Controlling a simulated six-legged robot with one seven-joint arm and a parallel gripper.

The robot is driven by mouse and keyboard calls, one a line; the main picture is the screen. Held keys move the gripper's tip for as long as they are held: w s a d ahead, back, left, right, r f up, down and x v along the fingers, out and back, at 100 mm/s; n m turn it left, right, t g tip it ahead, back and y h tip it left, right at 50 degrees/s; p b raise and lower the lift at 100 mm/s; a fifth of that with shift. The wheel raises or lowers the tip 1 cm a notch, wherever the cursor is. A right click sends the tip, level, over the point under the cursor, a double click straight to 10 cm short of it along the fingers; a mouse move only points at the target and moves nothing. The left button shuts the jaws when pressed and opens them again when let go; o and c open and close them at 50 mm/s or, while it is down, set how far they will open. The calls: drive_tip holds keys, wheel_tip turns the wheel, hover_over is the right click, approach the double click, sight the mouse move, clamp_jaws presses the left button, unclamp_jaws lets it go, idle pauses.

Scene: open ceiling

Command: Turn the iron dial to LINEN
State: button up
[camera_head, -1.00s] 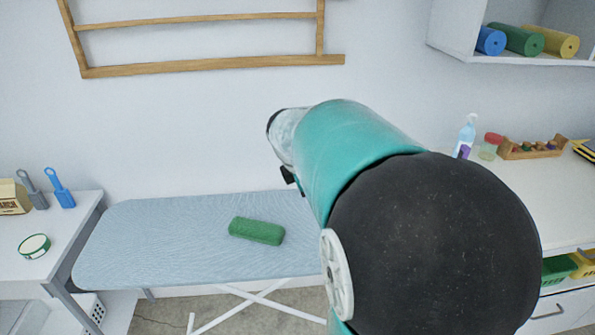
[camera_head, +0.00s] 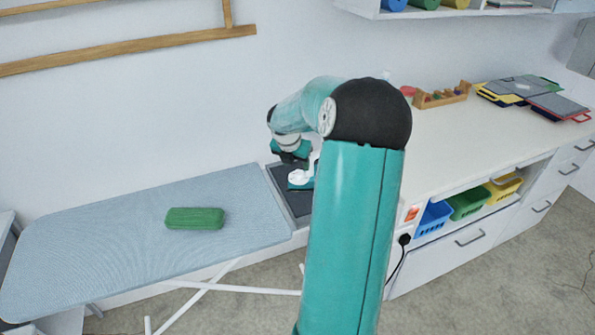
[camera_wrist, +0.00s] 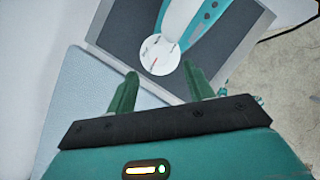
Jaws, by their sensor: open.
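The iron (camera_wrist: 200,18) is white and teal and lies on a dark rest pad (camera_wrist: 125,40) in the wrist view. Its round white dial (camera_wrist: 160,55) has small markings and a red pointer mark; the lettering is too small to read. My gripper (camera_wrist: 160,82) is open, its two green fingers apart, with the dial just beyond and between the fingertips. Nothing is between the fingers. In the head view the iron (camera_head: 301,177) is partly hidden behind my arm, at the right end of the ironing board (camera_head: 110,225).
A green block-like object (camera_head: 195,218) lies on the board. A red switch and plugged cord (camera_head: 404,240) are on the counter's end.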

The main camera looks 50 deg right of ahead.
sight(299, 173)
drive_tip(key=x, duration=0.5)
drive_tip(key=shift+w+d+f, duration=0.15)
drive_tip(key=shift+f, duration=0.25)
drive_tip(key=c, duration=1)
